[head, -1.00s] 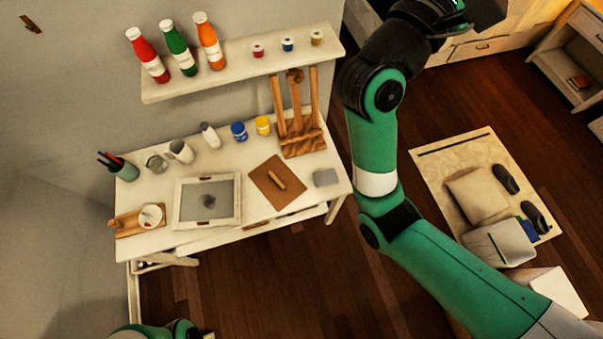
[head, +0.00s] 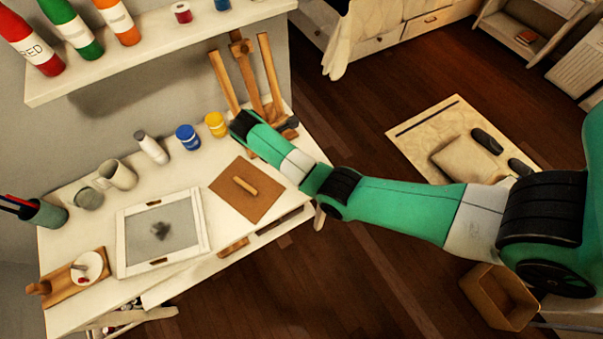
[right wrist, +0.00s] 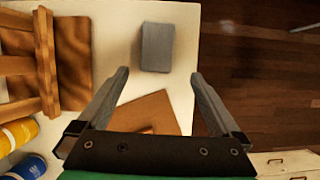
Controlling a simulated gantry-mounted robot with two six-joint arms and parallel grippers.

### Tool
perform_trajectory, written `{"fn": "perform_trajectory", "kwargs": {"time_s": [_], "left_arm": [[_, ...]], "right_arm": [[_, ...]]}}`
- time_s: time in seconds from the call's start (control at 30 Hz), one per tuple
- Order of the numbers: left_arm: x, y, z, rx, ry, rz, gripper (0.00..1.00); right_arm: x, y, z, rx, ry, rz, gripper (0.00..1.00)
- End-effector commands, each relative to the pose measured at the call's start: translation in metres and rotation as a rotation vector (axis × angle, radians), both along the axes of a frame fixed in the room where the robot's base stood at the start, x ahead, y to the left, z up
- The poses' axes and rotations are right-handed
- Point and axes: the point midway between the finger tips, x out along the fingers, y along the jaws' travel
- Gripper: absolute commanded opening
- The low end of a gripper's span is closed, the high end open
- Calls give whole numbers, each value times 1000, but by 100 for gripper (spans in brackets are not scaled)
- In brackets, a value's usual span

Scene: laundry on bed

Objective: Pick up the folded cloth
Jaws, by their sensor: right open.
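The folded cloth (right wrist: 157,47) is a small grey rectangle lying flat on the white desk near its edge, in the right wrist view. My right gripper (right wrist: 159,75) is open above the desk. Its two fingertips point toward the cloth, which shows just beyond the gap between them, and nothing is held. My left gripper is not in view.
A wooden easel (head: 243,65) stands at the desk's back right, close beside the right arm. A brown board (head: 229,203) with a small block, paint jars (head: 187,138) and a framed screen (head: 134,247) occupy the desk (head: 85,315). A shelf (head: 150,65) with bottles hangs above.

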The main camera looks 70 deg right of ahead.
Motion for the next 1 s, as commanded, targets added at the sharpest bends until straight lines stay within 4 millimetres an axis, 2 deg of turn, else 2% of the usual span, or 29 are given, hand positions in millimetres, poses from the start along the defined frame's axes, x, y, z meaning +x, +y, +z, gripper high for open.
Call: {"fn": "perform_trajectory", "kwargs": {"time_s": [0.13,0.3,0.43,0.57,0.8,1.0], "left_arm": [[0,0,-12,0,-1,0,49],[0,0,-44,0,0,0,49],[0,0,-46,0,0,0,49],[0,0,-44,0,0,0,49],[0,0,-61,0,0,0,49],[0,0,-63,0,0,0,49]], "right_arm": [[-2,-4,-14,-1,-1,-1,100],[-10,-13,-48,-1,-1,-1,100],[-14,-19,-58,-1,-1,1,100],[-15,-20,-59,-2,-2,1,100],[-21,-33,-95,-1,1,0,100],[-25,-37,-106,-2,-2,1,100]]}}
